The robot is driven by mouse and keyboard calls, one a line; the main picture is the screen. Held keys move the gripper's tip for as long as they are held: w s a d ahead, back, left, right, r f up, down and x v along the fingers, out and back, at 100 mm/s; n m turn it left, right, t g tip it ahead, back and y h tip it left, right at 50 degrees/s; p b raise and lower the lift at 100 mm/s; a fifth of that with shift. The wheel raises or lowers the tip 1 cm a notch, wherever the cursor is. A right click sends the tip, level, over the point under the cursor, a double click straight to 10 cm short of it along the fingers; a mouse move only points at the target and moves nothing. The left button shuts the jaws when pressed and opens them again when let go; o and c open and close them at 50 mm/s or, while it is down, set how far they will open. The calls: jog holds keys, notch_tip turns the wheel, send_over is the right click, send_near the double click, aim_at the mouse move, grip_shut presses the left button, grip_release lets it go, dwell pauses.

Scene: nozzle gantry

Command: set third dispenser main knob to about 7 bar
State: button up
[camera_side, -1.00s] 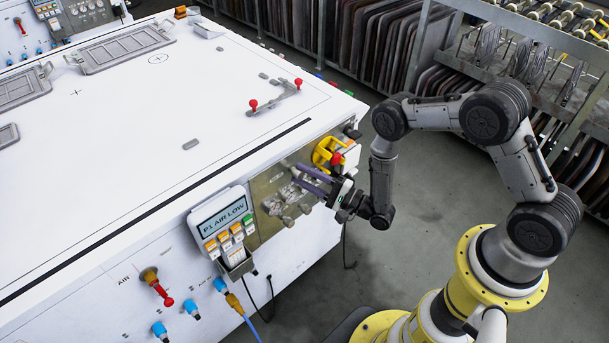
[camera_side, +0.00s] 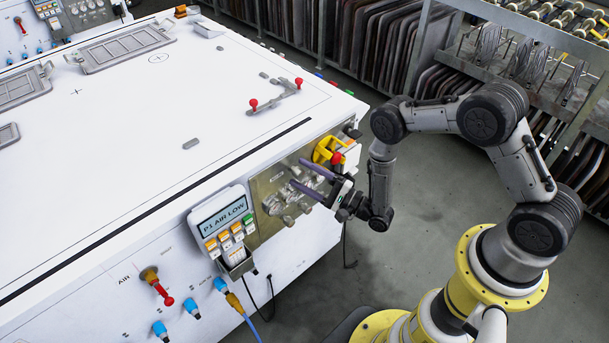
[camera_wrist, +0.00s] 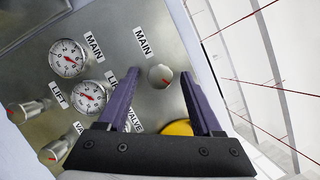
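My gripper (camera_side: 303,178) has two purple fingers, spread apart in front of the steel panel (camera_side: 264,192) on the white machine's side. In the wrist view my gripper (camera_wrist: 162,80) is open, with a round metal knob (camera_wrist: 160,76) bearing a red mark between its fingertips. The fingers look clear of the knob, with gaps on both sides. A MAIN label (camera_wrist: 142,42) sits above that knob. A round gauge (camera_wrist: 67,57) with a red needle stands beside another MAIN label; its exact reading is too small to tell. My fingers partly hide the panel and the lower labels.
A second gauge (camera_wrist: 88,97) is below the first, near a LIFT label. More knobs (camera_wrist: 28,110) stick out at left. A yellow part (camera_wrist: 178,128) shows between the fingers. A display box (camera_side: 222,218) reads "P1 AIR LOW". The floor (camera_side: 420,200) beside the machine is clear.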

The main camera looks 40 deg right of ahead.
jog(key=shift+s, duration=0.1)
jog(key=v, duration=0.7)
jog(key=shift+s, duration=0.2)
dwell(0.4)
